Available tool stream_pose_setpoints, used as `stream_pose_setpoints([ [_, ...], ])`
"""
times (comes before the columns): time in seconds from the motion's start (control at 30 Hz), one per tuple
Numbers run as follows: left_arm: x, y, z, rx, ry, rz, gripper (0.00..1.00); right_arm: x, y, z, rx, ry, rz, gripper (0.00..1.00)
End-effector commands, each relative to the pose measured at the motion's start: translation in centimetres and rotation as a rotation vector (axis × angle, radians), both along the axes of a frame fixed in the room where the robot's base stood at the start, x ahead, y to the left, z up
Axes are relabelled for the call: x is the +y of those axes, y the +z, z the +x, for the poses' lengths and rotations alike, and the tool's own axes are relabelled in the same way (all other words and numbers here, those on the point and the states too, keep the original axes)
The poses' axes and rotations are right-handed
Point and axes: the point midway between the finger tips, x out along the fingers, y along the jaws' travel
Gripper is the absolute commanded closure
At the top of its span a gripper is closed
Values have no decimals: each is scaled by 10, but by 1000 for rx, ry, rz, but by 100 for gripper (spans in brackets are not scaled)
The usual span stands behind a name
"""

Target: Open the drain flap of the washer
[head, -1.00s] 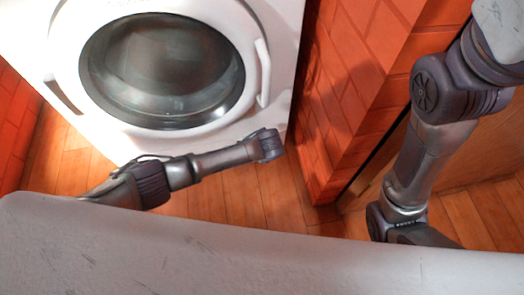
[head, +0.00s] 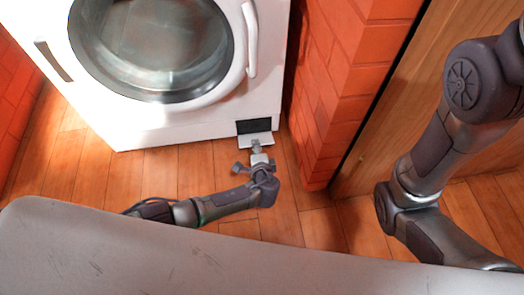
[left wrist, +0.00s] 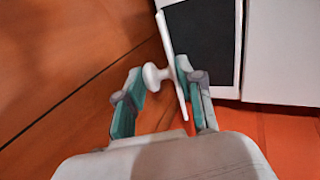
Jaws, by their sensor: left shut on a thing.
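The white washer (head: 185,122) stands at the top of the head view. Its drain flap (head: 255,140), low at the right of the front, stands out from a dark rectangular opening (head: 254,126). In the left wrist view the flap (left wrist: 166,38) is a thin white panel seen nearly edge-on, with a round white knob (left wrist: 153,75) and the dark opening (left wrist: 200,45) beside it. My left gripper (head: 257,154) is at the flap. In the left wrist view its fingers (left wrist: 160,74) lie on both sides of the knob and flap, shut on them. My right gripper is out of view.
The round door (head: 150,45) of the washer is closed, with a white handle (head: 250,40). An orange brick wall (head: 345,80) stands close on the right, then a wooden panel (head: 400,130).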

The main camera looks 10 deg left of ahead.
Motion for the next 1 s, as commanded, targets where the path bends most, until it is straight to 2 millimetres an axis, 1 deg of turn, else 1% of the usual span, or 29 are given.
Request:
stream_pose_setpoints([
  [0.03, 2, -7, -2, -7, 1, 2, 100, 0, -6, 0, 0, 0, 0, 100],
  [0.07, 2, -7, -2, -13, 2, 3, 100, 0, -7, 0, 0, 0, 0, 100],
  [0.6, 4, -6, -2, -38, 0, 10, 100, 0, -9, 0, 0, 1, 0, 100],
  [0.63, 4, -6, -2, -38, 0, 10, 60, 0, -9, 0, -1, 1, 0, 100],
  [0.73, 4, -6, -2, -39, 0, 10, 43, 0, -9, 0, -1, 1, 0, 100],
  [1.0, 4, -5, -1, -39, -1, 11, 43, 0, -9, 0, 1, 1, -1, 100],
])
